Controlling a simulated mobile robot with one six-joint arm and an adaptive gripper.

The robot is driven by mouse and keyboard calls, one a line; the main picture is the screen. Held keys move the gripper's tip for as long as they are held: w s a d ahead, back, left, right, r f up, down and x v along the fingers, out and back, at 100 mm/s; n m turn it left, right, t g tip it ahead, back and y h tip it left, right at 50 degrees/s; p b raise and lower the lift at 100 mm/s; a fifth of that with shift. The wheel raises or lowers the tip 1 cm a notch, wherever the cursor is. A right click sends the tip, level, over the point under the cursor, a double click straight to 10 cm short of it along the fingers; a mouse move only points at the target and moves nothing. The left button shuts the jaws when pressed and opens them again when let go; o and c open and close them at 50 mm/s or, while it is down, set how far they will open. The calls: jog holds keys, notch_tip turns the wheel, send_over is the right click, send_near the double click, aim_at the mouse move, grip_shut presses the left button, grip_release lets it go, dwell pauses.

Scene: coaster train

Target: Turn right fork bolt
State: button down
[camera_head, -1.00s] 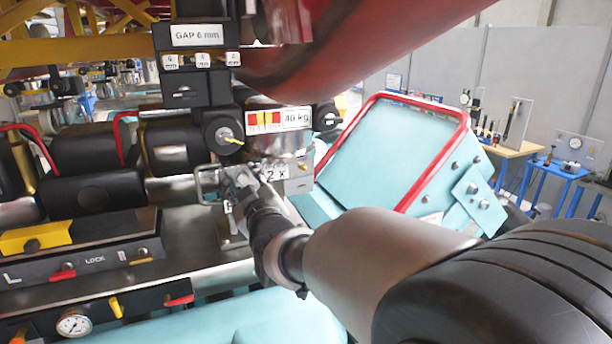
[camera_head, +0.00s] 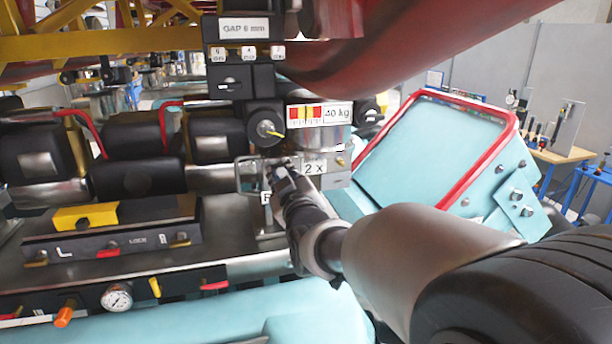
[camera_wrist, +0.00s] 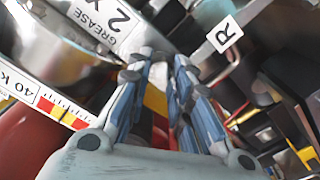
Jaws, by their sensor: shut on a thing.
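My gripper (camera_head: 283,170) reaches in at the assembly beside the white "R" tag (camera_head: 265,198) and the "2 x" grease label (camera_head: 314,168). In the wrist view, my gripper (camera_wrist: 158,58) has its fingertips drawn close together, between the grease label (camera_wrist: 108,28) and the "R" tag (camera_wrist: 224,34). It is shut on a small part that the fingers almost fully hide; this appears to be the right fork bolt. The bolt's head and its turn angle cannot be made out.
A metal bracket (camera_head: 247,172) stands just left of the gripper. The "40 kg" scale (camera_head: 318,114) and a round black knob (camera_head: 266,127) sit close above. The red-edged teal panel (camera_head: 430,150) is to the right. A lock panel (camera_head: 115,240) lies lower left.

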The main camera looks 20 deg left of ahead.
jog(key=shift+f+m+b, duration=0.1)
jog(key=shift+m+b, duration=0.3)
jog(key=shift+b, duration=0.3)
jog(key=shift+f+m+b, duration=0.1)
jog(key=shift+m+b, duration=0.5)
jog(key=shift+b, duration=0.5)
jog(key=m+b, duration=0.4)
jog(key=b, duration=0.2)
jog(key=m+b, duration=0.5)
jog(key=b, duration=0.1)
jog(key=shift+m, duration=0.4)
jog(key=shift+r, duration=0.2)
jog(key=c, duration=1.4)
grip_release()
jog(key=shift+c, duration=0.2)
